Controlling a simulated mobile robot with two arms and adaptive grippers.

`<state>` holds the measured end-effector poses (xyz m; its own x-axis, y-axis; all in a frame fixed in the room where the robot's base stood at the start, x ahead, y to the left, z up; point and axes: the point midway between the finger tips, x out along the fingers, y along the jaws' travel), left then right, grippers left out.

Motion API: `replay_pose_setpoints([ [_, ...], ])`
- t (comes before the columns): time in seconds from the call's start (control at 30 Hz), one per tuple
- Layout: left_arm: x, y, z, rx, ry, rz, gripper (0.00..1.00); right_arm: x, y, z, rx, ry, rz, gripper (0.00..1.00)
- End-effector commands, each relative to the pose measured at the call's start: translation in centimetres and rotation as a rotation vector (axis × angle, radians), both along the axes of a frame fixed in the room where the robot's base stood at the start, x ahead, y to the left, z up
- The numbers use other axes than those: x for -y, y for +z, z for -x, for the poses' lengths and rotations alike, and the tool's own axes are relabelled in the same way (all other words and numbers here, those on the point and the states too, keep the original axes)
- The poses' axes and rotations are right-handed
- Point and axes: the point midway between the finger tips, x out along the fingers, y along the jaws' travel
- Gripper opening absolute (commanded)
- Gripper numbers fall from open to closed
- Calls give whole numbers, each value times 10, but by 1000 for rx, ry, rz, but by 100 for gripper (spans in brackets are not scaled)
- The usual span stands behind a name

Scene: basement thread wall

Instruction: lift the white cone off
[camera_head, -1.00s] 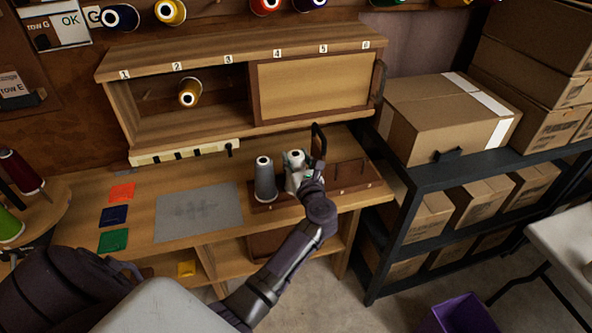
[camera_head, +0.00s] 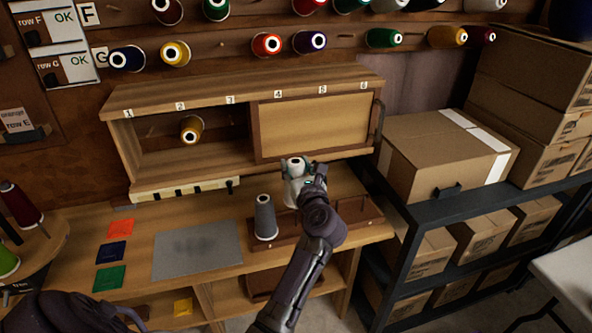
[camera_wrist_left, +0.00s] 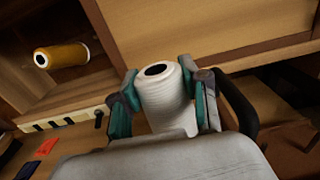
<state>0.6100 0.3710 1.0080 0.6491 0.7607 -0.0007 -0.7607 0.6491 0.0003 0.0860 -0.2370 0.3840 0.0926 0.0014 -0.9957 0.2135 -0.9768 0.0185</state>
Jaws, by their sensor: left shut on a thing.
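The white cone (camera_head: 295,170) is a white thread cone with a dark hole in its top. My left gripper (camera_head: 303,185) is shut on it, and its fingers partly cover the cone in the head view. In the left wrist view the white cone (camera_wrist_left: 166,95) stands between the two teal-padded fingers of the left gripper (camera_wrist_left: 163,103). The cone's base is hidden. A grey cone (camera_head: 265,218) stands to its left on a low wooden rack (camera_head: 283,240) with thin upright pegs. My right gripper is not in view.
A wooden cabinet (camera_head: 225,92) stands behind, with its sliding panel (camera_head: 315,122) over the right part and a gold cone (camera_head: 190,129) in the open left part. A grey mat (camera_head: 197,250) and coloured squares lie to the left. Cardboard boxes (camera_head: 440,155) stand at right.

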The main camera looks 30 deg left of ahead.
Motion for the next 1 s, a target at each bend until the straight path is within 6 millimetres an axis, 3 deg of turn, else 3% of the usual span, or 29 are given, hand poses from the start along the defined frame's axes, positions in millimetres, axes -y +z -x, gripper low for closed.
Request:
replay_pose_setpoints([
  [0.17,0,4,0,1,0,0,0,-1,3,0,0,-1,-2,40],
  [0.57,0,41,0,1,0,0,0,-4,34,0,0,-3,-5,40],
  [1.0,4,32,7,-2,-28,-2,0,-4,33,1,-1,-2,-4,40],
])
